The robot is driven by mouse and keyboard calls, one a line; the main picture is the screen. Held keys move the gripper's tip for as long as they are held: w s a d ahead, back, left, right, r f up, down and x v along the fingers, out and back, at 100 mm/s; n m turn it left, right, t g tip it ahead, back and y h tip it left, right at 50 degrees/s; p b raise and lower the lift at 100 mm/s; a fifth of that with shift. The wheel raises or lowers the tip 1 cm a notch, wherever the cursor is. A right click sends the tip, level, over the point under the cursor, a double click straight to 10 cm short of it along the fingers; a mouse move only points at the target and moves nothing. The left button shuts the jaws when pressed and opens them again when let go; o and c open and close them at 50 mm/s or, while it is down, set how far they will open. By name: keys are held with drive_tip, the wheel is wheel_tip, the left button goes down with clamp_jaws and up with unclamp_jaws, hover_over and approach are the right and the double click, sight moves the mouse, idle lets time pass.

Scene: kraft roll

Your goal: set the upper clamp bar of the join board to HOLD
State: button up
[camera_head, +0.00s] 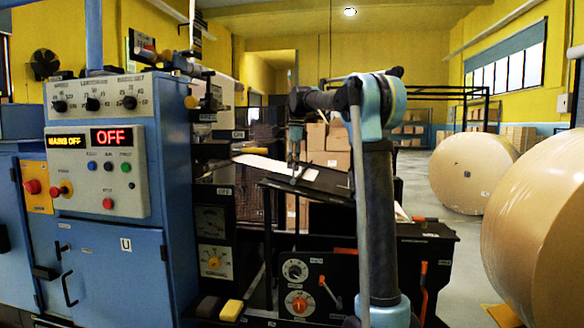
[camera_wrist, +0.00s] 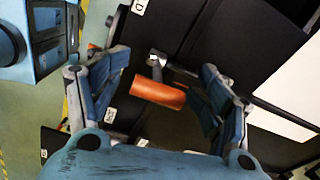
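The join board (camera_head: 335,186) is a black slanted panel right of the blue cabinet, with a white sheet (camera_head: 270,165) on it. The sheet also shows at the right in the wrist view (camera_wrist: 288,82). My gripper (camera_head: 294,165) is small and dark over the board in the head view. In the wrist view my gripper (camera_wrist: 163,75) is open, its blue fingers on either side of an orange handle (camera_wrist: 157,95) on a short metal stem. Contact with the handle is not visible. A thin dark bar (camera_wrist: 265,106) runs right from near the stem. No HOLD marking is readable.
A blue cabinet (camera_head: 100,250) with an OFF display stands at the left. A black panel (camera_head: 300,285) with dials and orange levers is below the board. Large kraft rolls (camera_head: 474,172) stand at the right.

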drive_tip(key=r, duration=0.8)
drive_tip(key=d+r, duration=0.1)
drive_tip(key=r, duration=0.2)
drive_tip(key=shift+s+r, duration=0.15)
drive_tip(key=shift+r, duration=0.25)
drive_tip(key=shift+s, duration=0.1)
drive_tip(key=s+d+f+n, duration=0.55)
drive_tip(key=s+f, duration=0.25)
drive_tip(key=s, duration=0.3)
drive_tip(key=s+d+f+n, duration=0.4)
drive_tip(key=s+d+f, duration=0.3)
drive_tip(key=s, duration=0.4)
drive_tip(key=s+d+f+n, duration=0.1)
drive_tip(key=s+f+n, duration=0.2)
drive_tip(key=s+f, duration=0.4)
drive_tip(key=s+d+f+n+t, duration=0.1)
drive_tip(key=s+d+f+n, duration=0.1)
drive_tip(key=s+f, duration=0.6)
drive_tip(key=s+d+f+n+h, duration=0.1)
drive_tip(key=s+f+n, duration=0.2)
drive_tip(key=s+f, duration=0.4)
wheel_tip(320, 180, down, 9)
drive_tip(key=shift+s+d+f+n+t, duration=0.1)
drive_tip(key=shift+s+d+n+t, duration=0.05)
drive_tip(key=shift+s+n+t, duration=0.25)
